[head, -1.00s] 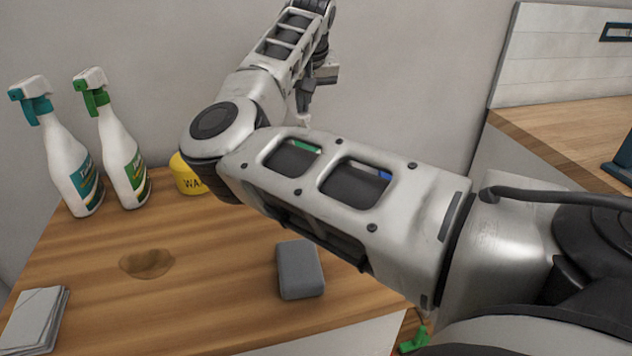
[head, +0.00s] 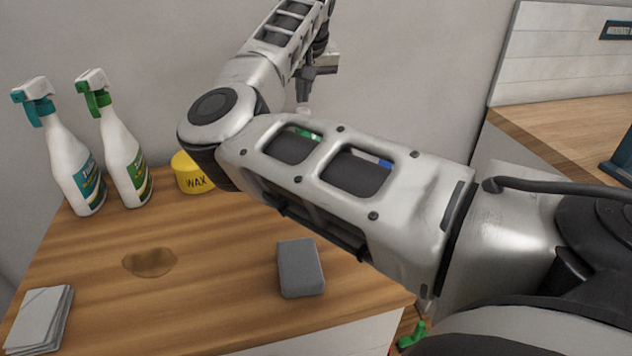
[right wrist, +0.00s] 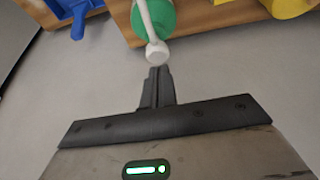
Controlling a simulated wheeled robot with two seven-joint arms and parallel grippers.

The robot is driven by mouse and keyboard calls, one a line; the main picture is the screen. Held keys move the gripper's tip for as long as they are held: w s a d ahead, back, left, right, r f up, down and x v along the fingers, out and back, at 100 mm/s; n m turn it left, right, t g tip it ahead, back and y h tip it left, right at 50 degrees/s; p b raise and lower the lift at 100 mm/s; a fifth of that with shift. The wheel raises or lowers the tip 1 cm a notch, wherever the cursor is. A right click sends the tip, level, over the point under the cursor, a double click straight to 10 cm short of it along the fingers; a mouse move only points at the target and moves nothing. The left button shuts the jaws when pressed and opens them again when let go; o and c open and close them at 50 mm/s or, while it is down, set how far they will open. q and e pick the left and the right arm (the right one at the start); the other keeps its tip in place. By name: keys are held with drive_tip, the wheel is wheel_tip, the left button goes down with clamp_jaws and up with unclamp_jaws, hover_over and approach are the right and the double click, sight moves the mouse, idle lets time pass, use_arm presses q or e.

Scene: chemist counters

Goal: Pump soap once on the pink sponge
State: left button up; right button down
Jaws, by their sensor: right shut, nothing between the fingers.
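The soap pump's white head (head: 302,108) shows just below my right gripper (head: 304,94) in the head view. Its green body is mostly hidden behind my right arm. In the right wrist view the white pump head (right wrist: 157,52) and spout stand out over the green bottle (right wrist: 155,15). My right gripper's fingertips (right wrist: 157,72) are shut and empty, very close to the head; I cannot tell if they touch it. No pink sponge shows; a grey sponge-like block (head: 300,268) lies on the wooden counter. My left gripper is not in view.
Two white spray bottles (head: 72,165) (head: 122,155) and a yellow wax tin (head: 190,178) stand at the back left. A brown stain (head: 149,262) and a stack of grey cloths or cards (head: 40,320) are on the counter. A blue object (right wrist: 78,18) lies beside the bottle.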

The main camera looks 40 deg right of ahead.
wheel_tip(320, 180, up, 6)
drive_tip(key=p, duration=0.3)
drive_tip(key=shift+p, duration=0.4)
